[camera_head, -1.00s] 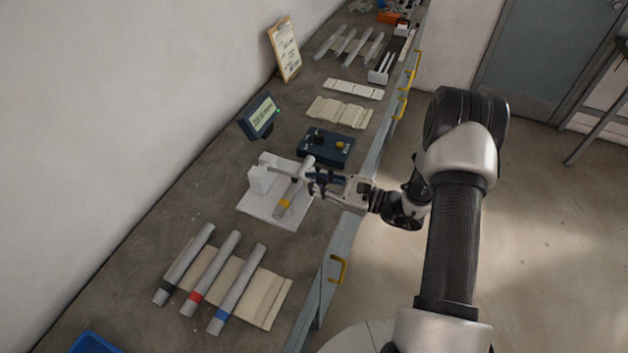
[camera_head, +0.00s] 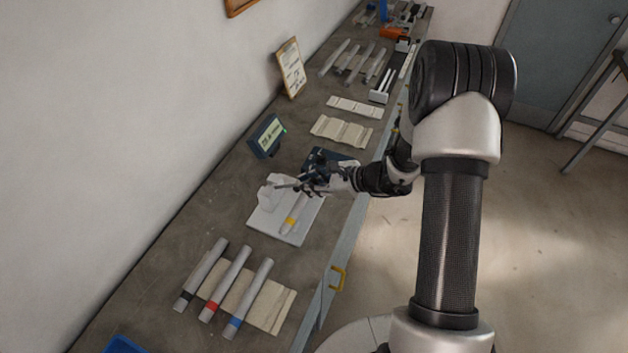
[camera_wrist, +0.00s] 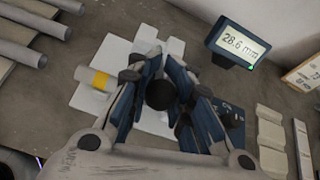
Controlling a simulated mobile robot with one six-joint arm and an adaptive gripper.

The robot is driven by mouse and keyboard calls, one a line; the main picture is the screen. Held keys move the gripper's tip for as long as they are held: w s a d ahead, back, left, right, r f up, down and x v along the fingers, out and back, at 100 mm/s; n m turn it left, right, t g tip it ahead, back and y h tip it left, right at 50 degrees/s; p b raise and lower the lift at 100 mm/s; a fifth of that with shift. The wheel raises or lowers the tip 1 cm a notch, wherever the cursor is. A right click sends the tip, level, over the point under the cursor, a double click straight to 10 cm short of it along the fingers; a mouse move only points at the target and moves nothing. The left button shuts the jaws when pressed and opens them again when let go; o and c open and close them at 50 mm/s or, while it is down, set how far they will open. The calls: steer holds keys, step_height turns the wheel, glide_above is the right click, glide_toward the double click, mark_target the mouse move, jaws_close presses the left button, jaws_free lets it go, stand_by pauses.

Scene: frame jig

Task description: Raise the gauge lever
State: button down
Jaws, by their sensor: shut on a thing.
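The gauge is a white block and arm (camera_head: 272,192) on a flat white base plate (camera_head: 268,225) on the bench. A grey tube with a yellow band (camera_head: 290,222) lies on the plate; its banded end also shows in the wrist view (camera_wrist: 92,76). My gripper (camera_head: 306,183) is over the plate's right side, at the end of the gauge arm. In the wrist view my gripper (camera_wrist: 160,97) is shut around a dark round knob (camera_wrist: 159,94), which appears to be the lever's end. The fingers hide most of the lever.
A display (camera_wrist: 237,44) behind the gauge reads 28.6 mm. A dark blue control box (camera_head: 325,158) is partly hidden behind my gripper. Several banded tubes (camera_head: 226,285) lie on a cream rack in front. Cream holders (camera_head: 341,132) lie farther back.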

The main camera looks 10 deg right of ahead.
steer(key=w+a+r+g+h+p, duration=0.1)
steer(key=p, duration=0.2)
steer(key=w+a+r+g+h+p, duration=0.1)
steer(key=r+p, duration=0.1)
steer(key=p, duration=0.1)
steer(key=w+a+r+h+p, duration=0.1)
steer(key=a+r+h+p, duration=0.1)
steer(key=p, duration=0.1)
steer(key=shift+r+g, duration=0.1)
steer(key=shift+g, duration=0.3)
steer(key=shift+w+a+r+p, duration=0.3)
steer(key=shift+w+a+p, duration=0.35)
steer(key=shift+p, duration=0.25)
steer(key=shift+w+a, duration=0.3)
steer(key=shift+a, duration=0.35)
steer(key=c, duration=1.6)
jaws_free()
steer(key=shift+a+f, duration=0.1)
steer(key=shift+o, duration=1)
steer(key=v, duration=1.2)
